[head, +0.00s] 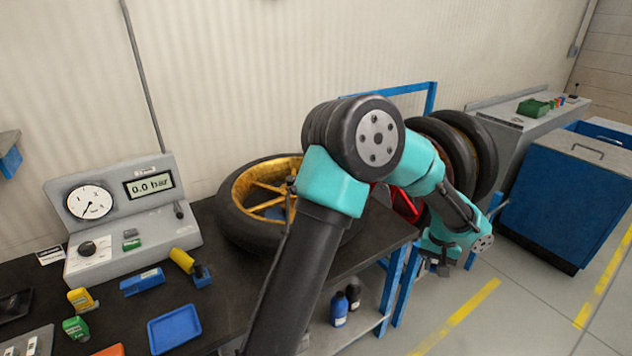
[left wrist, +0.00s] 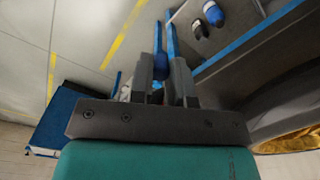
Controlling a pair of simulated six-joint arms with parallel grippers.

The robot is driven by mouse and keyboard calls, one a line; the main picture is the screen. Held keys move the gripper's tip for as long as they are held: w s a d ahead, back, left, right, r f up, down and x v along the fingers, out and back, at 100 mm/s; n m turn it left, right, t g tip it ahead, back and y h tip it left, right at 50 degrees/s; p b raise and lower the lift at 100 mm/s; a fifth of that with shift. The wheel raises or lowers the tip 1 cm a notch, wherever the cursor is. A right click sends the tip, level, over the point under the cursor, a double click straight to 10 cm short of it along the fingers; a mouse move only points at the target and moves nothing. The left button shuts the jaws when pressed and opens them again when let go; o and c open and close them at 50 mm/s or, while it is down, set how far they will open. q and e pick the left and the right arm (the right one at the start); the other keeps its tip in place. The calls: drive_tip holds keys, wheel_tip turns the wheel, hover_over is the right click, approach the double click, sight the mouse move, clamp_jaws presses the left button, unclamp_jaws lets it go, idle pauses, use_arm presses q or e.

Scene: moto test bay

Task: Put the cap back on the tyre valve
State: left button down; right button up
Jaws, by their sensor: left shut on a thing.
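My left gripper (head: 440,268) hangs low at the right of the head view, past the bench's right end and over the floor, far from the wheel. In the left wrist view my left gripper (left wrist: 160,72) is shut on a small dark blue thing (left wrist: 159,66), probably the valve cap; the fingers hide most of it. The wheel with a black tyre and gold rim (head: 238,190) lies flat on the bench; my arm covers its right part. Its gold rim (left wrist: 290,144) shows at the right of the wrist view. I cannot make out the tyre valve clearly. My right gripper is not in view.
A pressure gauge unit (head: 130,228) reading 0.0 bar stands on the black bench (head: 235,290). A blue tray (head: 174,328) and small tools lie before it. Upright tyres (head: 478,150) stand on a blue rack behind my arm. A blue cabinet (head: 560,205) stands right. The striped floor is clear.

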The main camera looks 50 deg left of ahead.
use_arm(q)
drive_tip(key=a+r+n, duration=0.2)
drive_tip(key=a+n, duration=0.3)
drive_tip(key=a, duration=0.5)
drive_tip(key=a+r+n, duration=0.2)
drive_tip(key=a+n, duration=0.3)
drive_tip(key=a, duration=0.5)
drive_tip(key=a+r+n, duration=0.2)
drive_tip(key=a+n, duration=0.3)
drive_tip(key=a, duration=0.5)
drive_tip(key=shift+a+n, duration=0.3)
drive_tip(key=shift+a, duration=0.05)
drive_tip(key=s+a+r+n, duration=0.1)
drive_tip(key=a+n, duration=0.1)
drive_tip(key=a, duration=0.1)
drive_tip(key=s+a+r+n, duration=0.1)
drive_tip(key=s+a+n, duration=0.1)
drive_tip(key=a, duration=0.2)
drive_tip(key=s+a+r+n, duration=0.1)
drive_tip(key=a, duration=0.3)
drive_tip(key=shift+s+n, duration=0.25)
drive_tip(key=shift+n, duration=0.15)
drive_tip(key=shift+d+f, duration=0.1)
drive_tip(key=shift+f, duration=0.15)
drive_tip(key=shift+f, duration=3.05)
drive_tip(key=shift+f, duration=0.15)
